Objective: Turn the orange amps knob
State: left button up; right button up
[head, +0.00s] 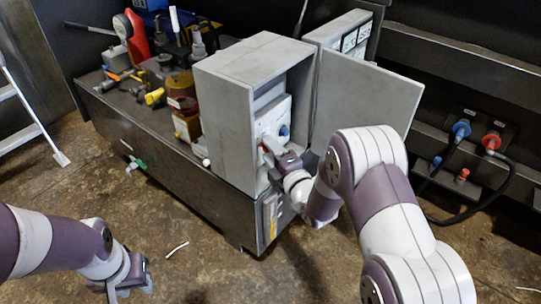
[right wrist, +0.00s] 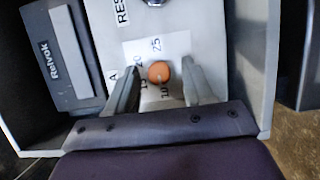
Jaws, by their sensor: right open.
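The orange amps knob (right wrist: 159,72) sits on a white label with numbers around it on the panel in the right wrist view. My right gripper (right wrist: 160,65) is open, with one finger on each side of the knob. I see a gap between the knob and each finger, and cannot tell how deep the fingers reach. My left gripper (head: 125,284) hangs low over the floor at the bottom left, far from the box.
The box's grey door (head: 362,100) stands open to the right. A blue knob (head: 284,130) shows on the panel inside. A grey unit marked "Relvok" (right wrist: 66,58) is left of the orange knob. Tools, including a yellow one (head: 154,97), crowd the dark bench left of the box.

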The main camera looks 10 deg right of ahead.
jog(key=shift+w, duration=0.15)
grip_shut()
jog(key=shift+w+d+r+m+g+y+p, duration=0.1)
jog(key=shift+m+g+y+p, duration=1.1)
jog(key=shift+m+p, duration=1.95)
jog(key=shift+w+d+r+m+g+y+p, duration=0.1)
jog(key=shift+m+g+y+p, duration=1.1)
jog(key=shift+m+p, duration=1.95)
jog(key=shift+d+r+m+g+y+p, duration=0.1)
jog(key=shift+m+g+y+p, duration=0.5)
jog(key=shift+m+g+p, duration=2.4)
jog(key=n+t+p, duration=0.1)
jog(key=t+p, duration=0.1)
jog(key=shift+t, duration=0.3)
grip_release()
